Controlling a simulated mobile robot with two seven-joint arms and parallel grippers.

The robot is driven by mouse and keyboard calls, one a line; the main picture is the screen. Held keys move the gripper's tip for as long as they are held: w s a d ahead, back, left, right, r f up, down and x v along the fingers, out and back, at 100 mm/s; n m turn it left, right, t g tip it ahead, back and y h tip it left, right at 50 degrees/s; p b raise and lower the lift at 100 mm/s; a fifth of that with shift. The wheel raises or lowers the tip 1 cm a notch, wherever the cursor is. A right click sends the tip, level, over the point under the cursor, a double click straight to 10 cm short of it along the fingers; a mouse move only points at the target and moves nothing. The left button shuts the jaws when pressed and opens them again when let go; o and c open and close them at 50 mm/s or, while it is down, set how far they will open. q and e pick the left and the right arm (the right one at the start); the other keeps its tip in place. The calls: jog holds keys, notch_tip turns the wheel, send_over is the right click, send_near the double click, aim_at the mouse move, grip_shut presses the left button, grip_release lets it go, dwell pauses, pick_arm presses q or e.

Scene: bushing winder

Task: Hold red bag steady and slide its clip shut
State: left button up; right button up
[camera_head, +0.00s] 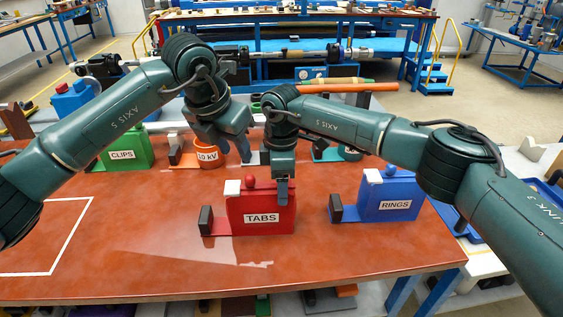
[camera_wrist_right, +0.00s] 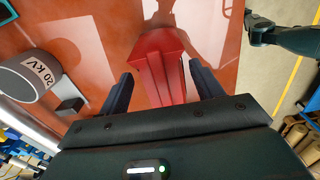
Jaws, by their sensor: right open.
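The red bag (camera_head: 262,215), labelled TABS, stands upright on the red-brown tabletop. A red ball-shaped knob and a white piece (camera_head: 232,187) are at its top, and a dark block (camera_head: 206,220) stands on a red strip at its left. I cannot tell which part is the clip. My right gripper (camera_head: 283,190) is over the bag's right top. In the right wrist view its open fingers (camera_wrist_right: 160,92) are on either side of the red bag (camera_wrist_right: 160,60), with gaps. My left gripper (camera_head: 233,150) is open and empty, above and behind the bag, near the orange cup.
An orange 10 kV cup (camera_head: 209,155) and a grey 20 kV cup (camera_wrist_right: 30,75) are behind. The front tabletop is clear.

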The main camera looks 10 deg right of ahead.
aim_at(256, 210)
jog(key=shift+f, duration=1.6)
jog(key=shift+c, duration=0.5)
